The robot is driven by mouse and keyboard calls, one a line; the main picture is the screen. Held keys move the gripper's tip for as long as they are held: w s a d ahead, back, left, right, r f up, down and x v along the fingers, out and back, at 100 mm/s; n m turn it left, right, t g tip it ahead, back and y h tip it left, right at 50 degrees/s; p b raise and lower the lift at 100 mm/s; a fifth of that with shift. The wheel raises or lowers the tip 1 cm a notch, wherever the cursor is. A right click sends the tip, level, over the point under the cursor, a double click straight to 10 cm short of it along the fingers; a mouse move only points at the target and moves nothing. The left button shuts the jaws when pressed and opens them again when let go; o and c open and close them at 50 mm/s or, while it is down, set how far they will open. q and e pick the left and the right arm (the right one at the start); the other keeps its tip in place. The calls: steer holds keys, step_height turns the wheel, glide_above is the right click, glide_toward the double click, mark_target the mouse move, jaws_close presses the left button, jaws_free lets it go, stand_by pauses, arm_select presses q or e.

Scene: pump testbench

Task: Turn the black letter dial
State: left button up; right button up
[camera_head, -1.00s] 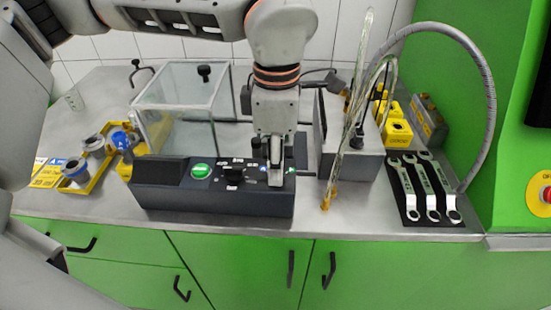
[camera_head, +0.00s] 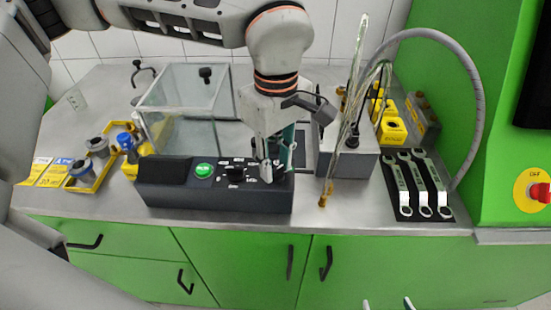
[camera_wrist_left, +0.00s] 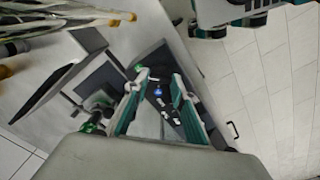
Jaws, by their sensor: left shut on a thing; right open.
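The dark control box (camera_head: 215,194) stands at the front of the bench. Its sloped top has a green button (camera_head: 203,171) and a black knob (camera_head: 236,173) with pale marks around it. My left gripper (camera_head: 270,175) reaches down to the panel right of this knob. It is shut on a small part there, which looks like the black letter dial; the fingers hide it. In the left wrist view the fingers (camera_wrist_left: 158,85) frame the panel, with a blue mark visible between them. My right gripper (camera_head: 387,304) shows only its two separated fingertips at the bottom edge, open and empty.
A glass tank (camera_head: 180,95) stands behind the box. Right of it are a grey unit (camera_head: 352,163), clear hoses, and several wrenches on a black mat (camera_head: 420,216). A yellow tray (camera_head: 88,184) lies left. Some bare bench lies between box and mat.

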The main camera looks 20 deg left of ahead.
mark_target(276, 169)
arm_select(q)
steer(key=shift+m, duration=0.5)
steer(key=o, duration=1.1)
steer(key=shift+r, duration=0.1)
step_height(276, 169, up, 12)
steer(key=shift+f, duration=0.1)
steer(key=shift+s, duration=0.1)
